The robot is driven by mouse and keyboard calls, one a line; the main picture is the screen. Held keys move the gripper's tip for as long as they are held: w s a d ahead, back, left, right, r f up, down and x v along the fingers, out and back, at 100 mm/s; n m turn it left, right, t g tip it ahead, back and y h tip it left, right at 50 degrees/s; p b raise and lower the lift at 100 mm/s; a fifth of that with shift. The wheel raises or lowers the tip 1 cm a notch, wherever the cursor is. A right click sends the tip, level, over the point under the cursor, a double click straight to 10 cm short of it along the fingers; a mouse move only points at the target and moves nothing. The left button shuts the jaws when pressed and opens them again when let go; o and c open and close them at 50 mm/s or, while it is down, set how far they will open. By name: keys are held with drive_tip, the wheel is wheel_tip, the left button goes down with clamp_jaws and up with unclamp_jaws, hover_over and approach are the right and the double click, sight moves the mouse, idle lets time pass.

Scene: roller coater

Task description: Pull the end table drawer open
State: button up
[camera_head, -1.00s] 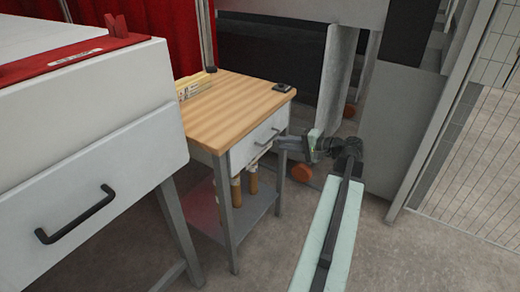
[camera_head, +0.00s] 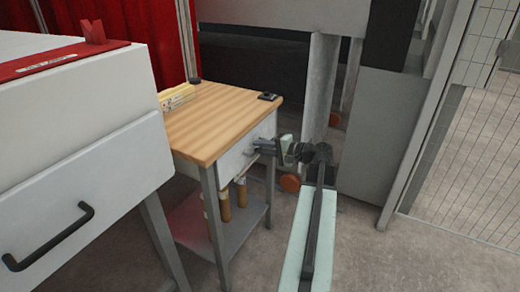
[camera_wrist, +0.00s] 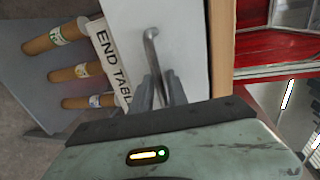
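The end table (camera_head: 215,112) stands in the middle of the head view, with a wooden top and a pale drawer (camera_head: 234,160) on its right-facing side. The drawer front looks flush with the table. In the wrist view the drawer front (camera_wrist: 185,40) fills the upper middle, with its grey bar handle (camera_wrist: 151,44) in front of it. My gripper (camera_head: 259,146) is at the drawer front in the head view. In the wrist view my gripper's fingers (camera_wrist: 161,76) stand slightly apart at the handle's lower part. Whether they touch it is unclear.
Below the drawer, brown rolls (camera_head: 225,203) stand on the table's lower shelf (camera_head: 200,235). A yellow item (camera_head: 177,97) and a small black object (camera_head: 268,97) lie on top. A white cabinet (camera_head: 75,190) stands at left, a grey machine (camera_head: 385,130) behind right. Floor is clear at right.

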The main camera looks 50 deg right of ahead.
clamp_jaws()
idle(1.4)
